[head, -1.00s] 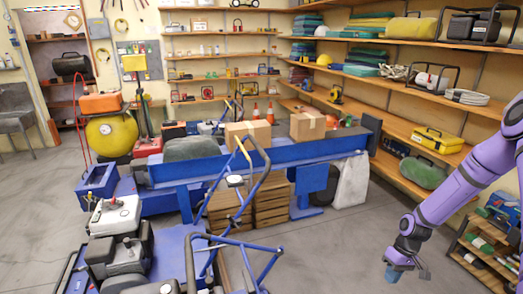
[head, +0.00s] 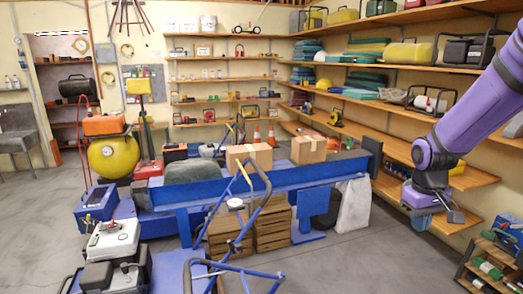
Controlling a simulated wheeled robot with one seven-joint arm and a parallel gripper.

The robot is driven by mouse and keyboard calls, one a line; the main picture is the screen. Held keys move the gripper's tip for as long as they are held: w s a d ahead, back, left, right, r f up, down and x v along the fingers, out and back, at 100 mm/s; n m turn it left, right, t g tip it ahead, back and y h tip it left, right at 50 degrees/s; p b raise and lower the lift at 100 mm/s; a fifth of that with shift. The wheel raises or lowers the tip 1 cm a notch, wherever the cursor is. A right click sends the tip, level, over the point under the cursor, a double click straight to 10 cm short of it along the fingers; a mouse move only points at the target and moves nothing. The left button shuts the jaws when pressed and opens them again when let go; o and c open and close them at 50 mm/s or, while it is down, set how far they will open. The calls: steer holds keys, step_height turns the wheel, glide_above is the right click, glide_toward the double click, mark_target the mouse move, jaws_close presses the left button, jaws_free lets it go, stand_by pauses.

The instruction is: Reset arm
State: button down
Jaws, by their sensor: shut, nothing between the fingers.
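My purple arm reaches in from the right edge of the head view. My gripper (head: 420,222) hangs at its end, pointing down, at the right side in front of the wooden wall shelves. It is shut and holds nothing. The dark wrist part and a dark block sit beside the fingers. The fingertips are small and partly dark in this view. My arm hides part of the lower right shelves and of the yellow case (head: 458,168).
A long blue machine bed (head: 275,176) with cardboard boxes (head: 308,149) on it spans the middle. A low rack (head: 497,262) stands at lower right. Grey floor (head: 375,265) is clear between bed and rack.

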steer(key=s+a+r+m+t, duration=0.1)
steer(key=s+a+r, duration=0.3)
steer(key=s+r, duration=0.5)
steer(key=s+a+r+t, duration=0.4)
steer(key=s+r, duration=0.5)
steer(key=s, duration=0.3)
steer(key=shift+s+m+y, duration=0.35)
steer(key=shift+m+y, duration=0.05)
